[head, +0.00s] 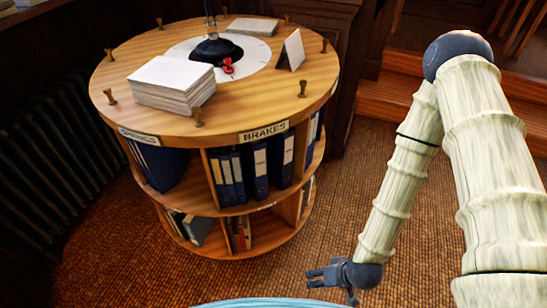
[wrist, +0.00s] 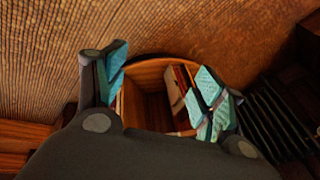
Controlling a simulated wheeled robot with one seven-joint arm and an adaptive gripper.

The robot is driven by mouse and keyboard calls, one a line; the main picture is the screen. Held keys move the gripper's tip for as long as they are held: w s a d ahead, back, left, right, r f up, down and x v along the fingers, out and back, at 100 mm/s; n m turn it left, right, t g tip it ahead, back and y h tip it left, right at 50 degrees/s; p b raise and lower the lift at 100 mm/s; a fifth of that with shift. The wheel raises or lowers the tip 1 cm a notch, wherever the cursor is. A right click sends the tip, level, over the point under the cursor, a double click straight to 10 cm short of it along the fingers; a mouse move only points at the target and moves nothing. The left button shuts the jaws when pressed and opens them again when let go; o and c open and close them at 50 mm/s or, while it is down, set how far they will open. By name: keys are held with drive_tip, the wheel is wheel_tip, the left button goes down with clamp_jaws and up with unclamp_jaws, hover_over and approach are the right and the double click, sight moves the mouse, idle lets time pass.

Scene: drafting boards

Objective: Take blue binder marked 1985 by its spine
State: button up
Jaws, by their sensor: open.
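Several blue binders (head: 260,172) stand upright with spines outward in the upper tier of a round wooden revolving bookcase, under the BRAKES label (head: 264,132). Their spine labels are too small to read, so I cannot tell which is marked 1985. More blue binders (head: 160,166) are in the compartment to the left, one leaning. My gripper (head: 330,284) is low at the front right, apart from the bookcase. In the wrist view my gripper (wrist: 163,85) has its teal-padded fingers spread, with nothing between them and a wooden compartment visible beyond.
The round bookcase top (head: 118,72) carries a paper stack (head: 172,84), a lamp base (head: 216,50), a folded card (head: 291,50) and brass pegs around its rim. Books fill parts of the lower tier. A dark radiator (head: 45,150) is at left, wooden steps (head: 385,100) behind. Carpet in front is clear.

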sight(270, 147)
drive_tip(key=w+a+f+n+t+y+b, duration=0.25)
drive_tip(key=w+a+b, duration=0.4)
drive_tip(key=w, duration=0.55)
drive_tip(key=w+r+n+t+y+b, duration=0.1)
drive_tip(key=w+r+t+y+b, duration=0.1)
drive_tip(key=w, duration=0.5)
drive_tip(key=w+r+n+t+y+b, duration=0.1)
drive_tip(key=w+r+t+y+b, duration=0.1)
drive_tip(key=w+r+b, duration=0.4)
drive_tip(key=w+a+r+n+t+y+b, duration=0.1)
drive_tip(key=w+r+t+b, duration=0.3)
drive_tip(key=w+b, duration=0.4)
drive_tip(key=shift+w+a+r+n+t+y+b, duration=0.1)
drive_tip(key=shift+w+n+t+y+b, duration=0.1)
drive_tip(key=shift+n+t+y+b, duration=0.25)
drive_tip(key=shift+w+a+r, duration=0.15)
drive_tip(key=shift+b+x, duration=0.75)
drive_tip(key=shift+x, duration=4.45)
drive_tip(key=shift+a, duration=0.15)
drive_tip(key=shift+c, duration=0.4)
drive_tip(key=c, duration=1.4)
clamp_jaws()
